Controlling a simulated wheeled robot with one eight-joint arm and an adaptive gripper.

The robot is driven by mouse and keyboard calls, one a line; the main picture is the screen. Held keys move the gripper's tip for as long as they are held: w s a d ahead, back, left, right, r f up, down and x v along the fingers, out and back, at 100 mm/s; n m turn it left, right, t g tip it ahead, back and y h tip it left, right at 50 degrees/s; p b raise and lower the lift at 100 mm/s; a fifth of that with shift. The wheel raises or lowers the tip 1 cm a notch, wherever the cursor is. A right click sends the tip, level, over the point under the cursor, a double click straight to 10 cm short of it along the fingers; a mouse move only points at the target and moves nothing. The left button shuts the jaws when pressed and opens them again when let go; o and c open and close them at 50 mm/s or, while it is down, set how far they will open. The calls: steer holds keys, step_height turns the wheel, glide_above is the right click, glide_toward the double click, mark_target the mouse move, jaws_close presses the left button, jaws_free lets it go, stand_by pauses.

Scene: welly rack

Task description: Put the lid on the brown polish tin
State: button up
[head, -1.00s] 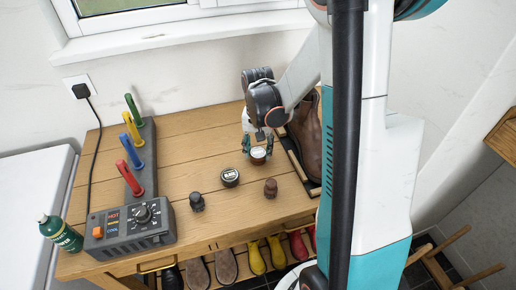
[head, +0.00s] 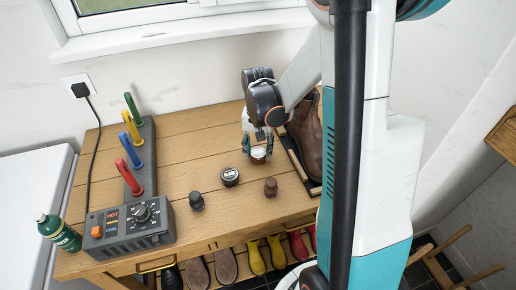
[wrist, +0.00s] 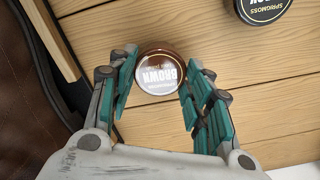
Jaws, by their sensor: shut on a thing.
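A round polish piece with a pale label reading BROWN and a brown rim shows in the wrist view (wrist: 160,75) between the fingers of my gripper (wrist: 157,85). In the head view this brown piece (head: 258,156) is at the lower end of my gripper (head: 257,146), over the bench's right part. My gripper is shut on it, one finger at each side. The label face points up, so I take it for the brown lid. Whether it rests on the brown tin's base, I cannot tell; anything beneath it is hidden.
A black polish tin (head: 229,177) stands close by on the wooden bench (head: 190,150), with a dark knob-like piece (head: 197,201) and a brown one (head: 270,187) in front. A brown boot (head: 312,145) stands right of my gripper. A control box (head: 130,228) and coloured pegs are at left.

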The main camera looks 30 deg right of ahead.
steer(key=o, duration=0.8)
steer(key=o, duration=0.5)
steer(key=shift+r, duration=0.1)
steer(key=shift+r+p, duration=2.45)
steer(key=shift+r, duration=1)
steer(key=shift+c, duration=0.5)
